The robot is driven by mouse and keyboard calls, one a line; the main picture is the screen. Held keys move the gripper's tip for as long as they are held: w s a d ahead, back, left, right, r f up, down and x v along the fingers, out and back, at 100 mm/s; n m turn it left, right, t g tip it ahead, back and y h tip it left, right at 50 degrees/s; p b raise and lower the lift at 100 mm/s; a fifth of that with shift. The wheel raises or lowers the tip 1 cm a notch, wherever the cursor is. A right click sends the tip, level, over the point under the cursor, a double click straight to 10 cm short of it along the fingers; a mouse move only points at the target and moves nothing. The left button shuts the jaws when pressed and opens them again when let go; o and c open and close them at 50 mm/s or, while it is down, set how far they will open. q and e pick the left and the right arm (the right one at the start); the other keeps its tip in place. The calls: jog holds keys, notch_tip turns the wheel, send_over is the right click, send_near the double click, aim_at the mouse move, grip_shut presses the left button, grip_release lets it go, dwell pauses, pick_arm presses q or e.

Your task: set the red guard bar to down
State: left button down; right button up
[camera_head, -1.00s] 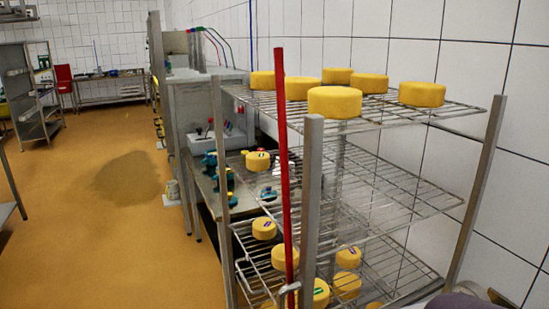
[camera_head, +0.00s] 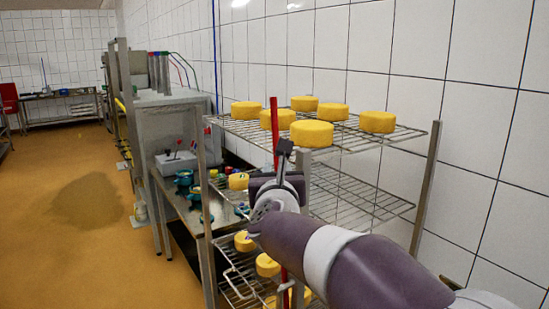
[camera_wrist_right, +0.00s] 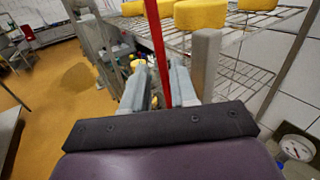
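The red guard bar (camera_head: 274,128) stands upright at the front of the wire cheese rack. Its middle is hidden behind my right arm, and a short red piece shows below. My right gripper (camera_head: 284,160) is raised in front of the rack at the bar. In the right wrist view, the two fingers of my right gripper (camera_wrist_right: 160,88) are spread apart. The red bar (camera_wrist_right: 157,45) runs down between them, with gaps visible on its sides. I cannot tell how close the fingertips are to the bar in depth. My left gripper is not in view.
The wire rack (camera_head: 345,190) carries several yellow cheeses on its top shelf and more below. A metal post (camera_wrist_right: 205,65) stands just right of the bar. A steel table (camera_head: 180,210) adjoins the rack on the left. The floor (camera_head: 60,240) at left is clear.

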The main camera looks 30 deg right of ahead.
aim_at(277, 160)
jog(key=x, duration=0.3)
jog(key=p+x, duration=0.1)
jog(key=x, duration=0.2)
jog(key=shift+w+d+f, duration=0.2)
jog(key=shift+d, duration=0.1)
jog(key=shift+s+a+r, duration=0.1)
jog(key=shift+a+r, duration=0.05)
jog(key=shift+a, duration=0.2)
jog(key=shift+d+p, duration=0.15)
jog(key=shift+p, duration=0.15)
grip_shut()
